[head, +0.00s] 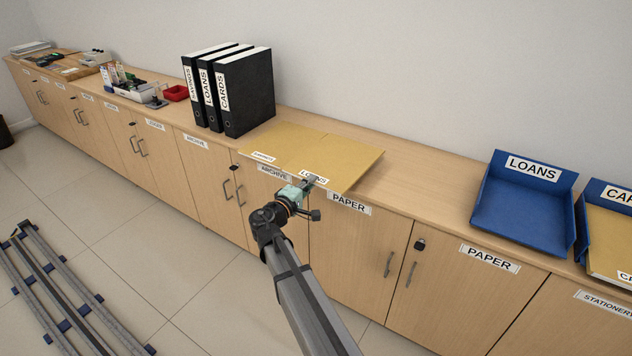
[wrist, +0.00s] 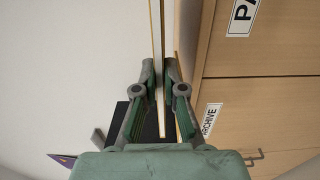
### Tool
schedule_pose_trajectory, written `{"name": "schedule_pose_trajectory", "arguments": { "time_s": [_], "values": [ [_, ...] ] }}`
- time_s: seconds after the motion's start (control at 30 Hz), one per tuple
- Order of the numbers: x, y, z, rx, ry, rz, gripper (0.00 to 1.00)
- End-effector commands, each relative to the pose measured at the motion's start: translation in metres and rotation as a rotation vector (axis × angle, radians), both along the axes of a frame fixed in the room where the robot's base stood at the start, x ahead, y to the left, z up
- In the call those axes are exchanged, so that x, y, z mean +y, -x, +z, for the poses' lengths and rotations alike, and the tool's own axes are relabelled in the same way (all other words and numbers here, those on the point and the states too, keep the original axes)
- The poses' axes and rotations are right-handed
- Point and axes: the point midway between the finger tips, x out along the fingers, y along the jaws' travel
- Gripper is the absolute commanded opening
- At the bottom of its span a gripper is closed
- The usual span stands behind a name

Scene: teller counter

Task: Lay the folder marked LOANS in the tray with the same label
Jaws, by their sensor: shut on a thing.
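The tan folder marked LOANS (head: 345,160) lies on the counter top, its front edge at or slightly over the counter's edge. My gripper (head: 312,183) is shut on that front edge, beside the label, and partly covers it. In the wrist view the gripper (wrist: 159,75) pinches the folder, seen edge-on as a thin pale strip (wrist: 157,30). The blue tray labelled LOANS (head: 520,215) stands to the right on the counter and is empty.
Another tan folder (head: 285,146), label too small to read, lies against the left side of the LOANS folder. Black binders (head: 245,95) stand behind it. A blue tray marked CARDS (head: 583,235) holding a folder is at far right. Bare counter (head: 430,190) lies between folder and LOANS tray.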

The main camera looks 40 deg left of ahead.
Motion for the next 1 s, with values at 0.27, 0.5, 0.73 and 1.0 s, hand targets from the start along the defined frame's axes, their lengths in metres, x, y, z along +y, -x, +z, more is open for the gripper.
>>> {"name": "schedule_pose_trajectory", "arguments": {
  "time_s": [0.27, 0.5, 0.73, 1.0],
  "values": [
    [-0.005, 0.037, 0.014, -0.001, 0.0, 0.001, 0.0],
    [-0.008, 0.066, 0.024, -0.002, 0.0, 0.002, 0.0],
    [-0.009, 0.076, 0.028, -0.001, 0.001, 0.0, 0.0],
    [-0.009, 0.076, 0.028, -0.001, 0.001, 0.0, 0.0]
  ]
}}
